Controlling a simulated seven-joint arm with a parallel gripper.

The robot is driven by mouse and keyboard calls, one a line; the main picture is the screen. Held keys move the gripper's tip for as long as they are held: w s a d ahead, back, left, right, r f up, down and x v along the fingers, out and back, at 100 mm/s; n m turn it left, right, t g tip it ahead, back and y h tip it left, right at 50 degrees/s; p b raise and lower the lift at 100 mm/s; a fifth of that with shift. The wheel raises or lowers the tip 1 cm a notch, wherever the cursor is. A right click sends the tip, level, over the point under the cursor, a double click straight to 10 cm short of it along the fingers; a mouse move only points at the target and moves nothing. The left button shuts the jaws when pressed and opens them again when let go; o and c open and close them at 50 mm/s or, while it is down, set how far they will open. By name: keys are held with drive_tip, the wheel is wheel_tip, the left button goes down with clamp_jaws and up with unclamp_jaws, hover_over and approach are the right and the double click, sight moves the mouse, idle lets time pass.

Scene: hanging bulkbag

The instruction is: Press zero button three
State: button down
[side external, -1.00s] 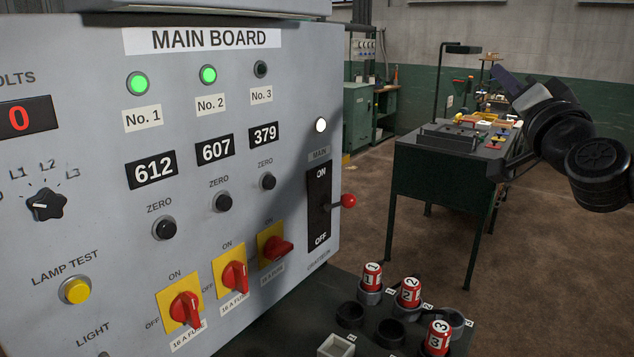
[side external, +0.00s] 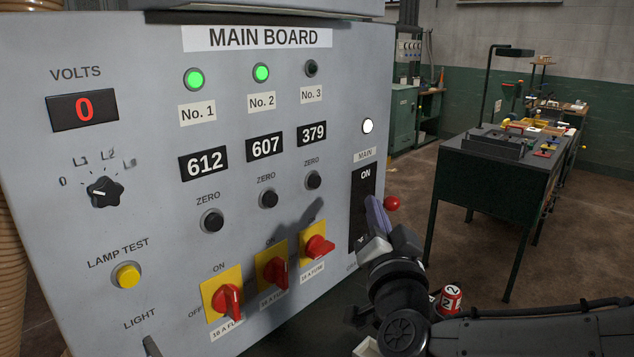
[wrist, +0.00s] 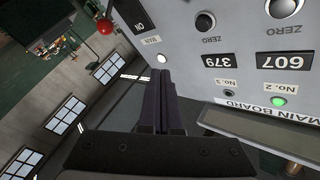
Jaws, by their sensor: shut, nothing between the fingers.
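Zero button three is a small black round button (side external: 313,180) below the 379 display (side external: 312,132) on the grey main board (side external: 350,60). In the wrist view this button (wrist: 205,22) shows upside down near the top, beside the word ZERO. My gripper (side external: 377,212) is shut and empty, in front of the MAIN switch at the right of the board. It is to the right of and a little lower than button three, apart from it. In the wrist view the shut fingers (wrist: 160,85) point up the picture, left of button three.
Zero buttons two (side external: 268,198) and one (side external: 212,220) sit to the left. Red fuse switches (side external: 318,247) on yellow plates are below. The red-knobbed MAIN lever (side external: 391,203) is close to my gripper. A fuse marked 2 (side external: 450,299) stands behind my arm. Lamp three (side external: 312,68) is dark.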

idle(0.3)
drive_tip(key=w+a, duration=0.6)
idle(0.5)
drive_tip(key=shift+w+a, duration=0.2)
idle(1.8)
drive_tip(key=shift+w+a, duration=0.2)
drive_tip(key=shift+w+a, duration=0.3)
idle(0.9)
drive_tip(key=shift+d, duration=0.1)
drive_tip(key=shift+s+d, duration=0.5)
drive_tip(key=shift+s, duration=0.1)
idle(0.4)
drive_tip(key=shift+s+d, duration=1.75)
drive_tip(key=shift+s, duration=0.05)
